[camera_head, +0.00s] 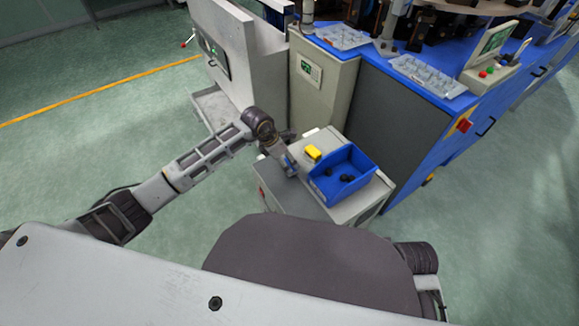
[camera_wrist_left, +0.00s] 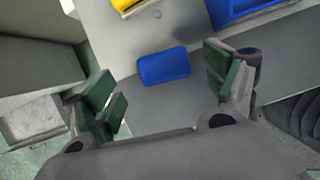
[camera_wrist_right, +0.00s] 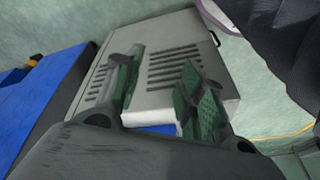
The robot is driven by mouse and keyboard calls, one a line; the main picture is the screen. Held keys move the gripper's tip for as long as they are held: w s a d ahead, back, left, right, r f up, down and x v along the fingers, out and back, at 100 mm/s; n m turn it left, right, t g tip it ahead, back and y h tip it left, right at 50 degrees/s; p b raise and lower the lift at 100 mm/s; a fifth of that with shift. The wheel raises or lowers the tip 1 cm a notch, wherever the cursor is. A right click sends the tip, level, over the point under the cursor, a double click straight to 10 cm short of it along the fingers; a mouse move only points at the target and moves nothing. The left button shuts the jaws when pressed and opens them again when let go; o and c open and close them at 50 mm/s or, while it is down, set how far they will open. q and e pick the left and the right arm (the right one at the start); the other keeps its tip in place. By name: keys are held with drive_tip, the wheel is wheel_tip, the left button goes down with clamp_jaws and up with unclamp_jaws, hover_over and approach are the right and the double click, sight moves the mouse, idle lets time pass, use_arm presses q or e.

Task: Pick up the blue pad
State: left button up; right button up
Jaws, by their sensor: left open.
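The blue pad (camera_wrist_left: 164,66) is a small rounded block lying flat on the grey cabinet top. In the left wrist view it lies between and a little beyond the two green-lined fingers of my left gripper (camera_wrist_left: 165,88). The fingers are wide apart, and neither touches the pad. In the head view my left gripper (camera_head: 284,160) is over the left part of the cabinet top and partly hides the pad. My right gripper (camera_wrist_right: 160,70) has its fingers apart with nothing held between them, in front of a grey vented cabinet side.
A yellow block (camera_head: 313,152) lies behind the blue pad. A blue bin (camera_head: 359,184) with dark parts stands to the right on the cabinet top (camera_head: 322,137). A taller grey cabinet (camera_head: 322,78) and a blue workbench (camera_head: 405,95) stand behind. The floor to the left is clear.

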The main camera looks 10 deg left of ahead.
sight(289, 163)
use_arm(q)
drive_tip(key=x, duration=0.2)
drive_tip(key=b+x, duration=0.1)
drive_tip(key=shift+s, duration=0.3)
drive_tip(key=shift+w+d+f, duration=0.1)
drive_tip(key=shift+w+f, duration=0.05)
drive_tip(key=shift+f, duration=0.2)
drive_tip(key=shift+d+f, duration=0.1)
drive_tip(key=shift+f, duration=0.1)
drive_tip(key=shift+w+f, duration=0.1)
drive_tip(key=shift+f, duration=0.05)
use_arm(e)
drive_tip(key=shift+w+a+f+t+y, duration=0.1)
drive_tip(key=shift+a+f+t+y, duration=0.25)
drive_tip(key=shift+a, duration=0.1)
use_arm(q)
drive_tip(key=c, duration=1.1)
use_arm(e)
drive_tip(key=shift+w, duration=0.1)
